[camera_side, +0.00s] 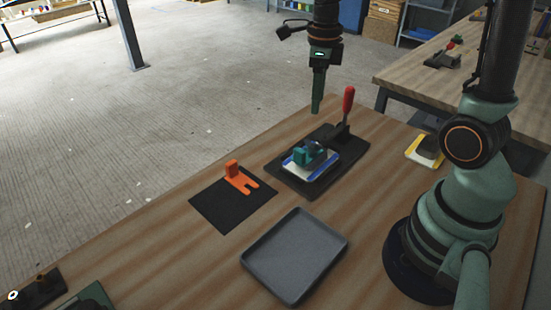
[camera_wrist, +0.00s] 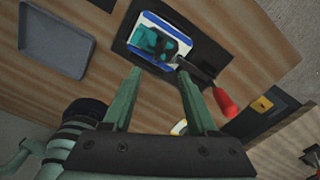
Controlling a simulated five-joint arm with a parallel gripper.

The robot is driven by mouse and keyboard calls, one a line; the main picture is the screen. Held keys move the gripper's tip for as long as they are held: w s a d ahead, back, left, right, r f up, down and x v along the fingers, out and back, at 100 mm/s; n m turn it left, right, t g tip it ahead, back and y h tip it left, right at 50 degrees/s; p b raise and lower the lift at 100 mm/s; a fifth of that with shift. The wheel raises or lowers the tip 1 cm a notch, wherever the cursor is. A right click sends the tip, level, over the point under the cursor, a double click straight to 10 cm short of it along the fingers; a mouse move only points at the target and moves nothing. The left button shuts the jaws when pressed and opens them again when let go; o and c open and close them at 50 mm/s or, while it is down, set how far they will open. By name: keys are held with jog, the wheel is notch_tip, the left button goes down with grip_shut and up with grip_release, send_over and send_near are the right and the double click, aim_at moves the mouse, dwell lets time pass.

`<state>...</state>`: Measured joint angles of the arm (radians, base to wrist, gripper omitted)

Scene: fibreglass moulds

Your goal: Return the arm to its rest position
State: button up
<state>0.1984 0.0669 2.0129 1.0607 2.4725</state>
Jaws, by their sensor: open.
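My gripper (camera_side: 318,92) hangs in the air above the far part of the workbench, pointing down. In the wrist view its two green fingers (camera_wrist: 160,100) stand wide apart with nothing between them. Below it, a black fixture plate (camera_side: 277,171) carries a white and blue block (camera_side: 326,170) with a teal part (camera_side: 310,152) on top. A toggle clamp with a red handle (camera_side: 348,101) stands upright at the back of the plate; its red handle also shows in the wrist view (camera_wrist: 225,102). The gripper touches none of these.
An empty grey tray (camera_side: 293,255) lies on the bench in front. An orange forked part (camera_side: 239,178) rests on a black mat (camera_side: 223,211). A yellow and white item (camera_side: 424,152) lies near my base. A second bench (camera_side: 480,62) stands at the back right.

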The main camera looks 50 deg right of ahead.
jog(key=s+a+r+n+t, duration=0.2)
jog(key=s+a+r+n, duration=0.1)
jog(key=n, duration=1.2)
jog(key=s+a+r+n+t, duration=0.3)
jog(key=a+r+n, duration=0.1)
jog(key=n, duration=1.1)
jog(key=shift+s+n+t, duration=0.25)
jog(key=shift+n+t, duration=0.05)
